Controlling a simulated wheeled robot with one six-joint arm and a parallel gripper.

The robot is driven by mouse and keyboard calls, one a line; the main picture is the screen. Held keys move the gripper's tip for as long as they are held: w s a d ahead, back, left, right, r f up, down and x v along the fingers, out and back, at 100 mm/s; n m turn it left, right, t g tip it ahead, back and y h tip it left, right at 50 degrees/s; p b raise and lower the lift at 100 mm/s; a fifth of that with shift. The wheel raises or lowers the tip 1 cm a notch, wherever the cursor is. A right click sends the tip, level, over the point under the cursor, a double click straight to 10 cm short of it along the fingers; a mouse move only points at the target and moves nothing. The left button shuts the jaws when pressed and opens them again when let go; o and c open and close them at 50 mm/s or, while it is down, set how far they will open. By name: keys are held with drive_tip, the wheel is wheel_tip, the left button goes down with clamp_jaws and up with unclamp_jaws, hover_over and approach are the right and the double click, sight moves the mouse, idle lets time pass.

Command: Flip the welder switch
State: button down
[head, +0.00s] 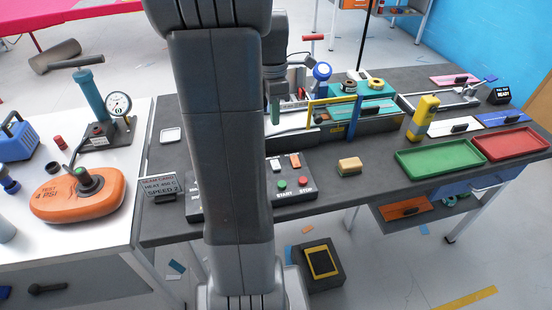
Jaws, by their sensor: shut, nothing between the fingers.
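A dark control box (300,198) sits on the front of the grey bench, partly hidden by my arm. On its visible right part are a green START button (281,185), a red STOP button (303,182), a pale switch (275,165) and an orange-and-white switch (294,160). Which one is the welder switch, and its position, I cannot tell. The left part of the box is mostly hidden. My gripper (275,110) hangs behind and above the box, near the seam machine (325,125); its narrow tip looks shut and empty, apart from the switches.
A seam card sign (160,187) stands left of the box. A tan block (349,166) lies right of it. Green (440,158) and red (510,144) trays and a yellow tool (423,118) are further right.

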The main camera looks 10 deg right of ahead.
sight(277, 167)
drive_tip(key=shift+f, duration=0.1)
drive_tip(key=f, duration=0.4)
drive_tip(key=s+f, duration=0.1)
drive_tip(key=f, duration=0.4)
drive_tip(key=s+f, duration=0.1)
drive_tip(key=f, duration=0.3)
drive_tip(key=shift+f, duration=0.35)
drive_tip(key=shift+f, duration=0.1)
